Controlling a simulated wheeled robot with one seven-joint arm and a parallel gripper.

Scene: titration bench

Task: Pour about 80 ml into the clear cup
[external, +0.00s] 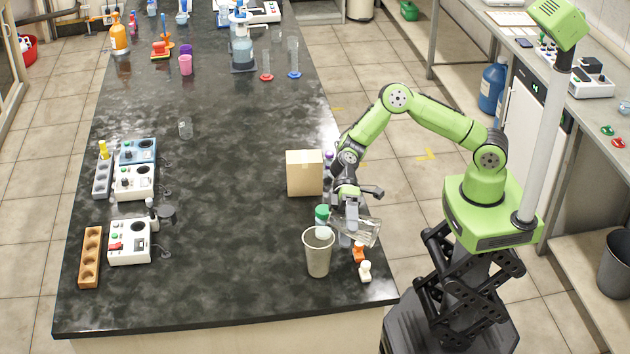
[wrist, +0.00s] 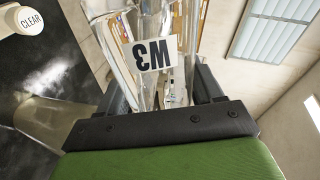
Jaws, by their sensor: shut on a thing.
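My gripper (external: 350,212) is shut on a clear glass vessel (external: 362,232), which is tipped far over, close to horizontal, above the bench's right edge. In the wrist view the vessel (wrist: 152,22) stands between the black fingers and bears a label that reads W3 upside down. The clear cup (external: 318,256) stands upright on the bench, just left of and below the vessel in the external view. I cannot make out any stream or liquid level.
A cardboard box (external: 304,173) and a green-capped item (external: 321,213) stand behind the cup. An orange item (external: 358,252) and a white item (external: 365,270) stand right of it. Instruments (external: 130,240) line the bench's left side.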

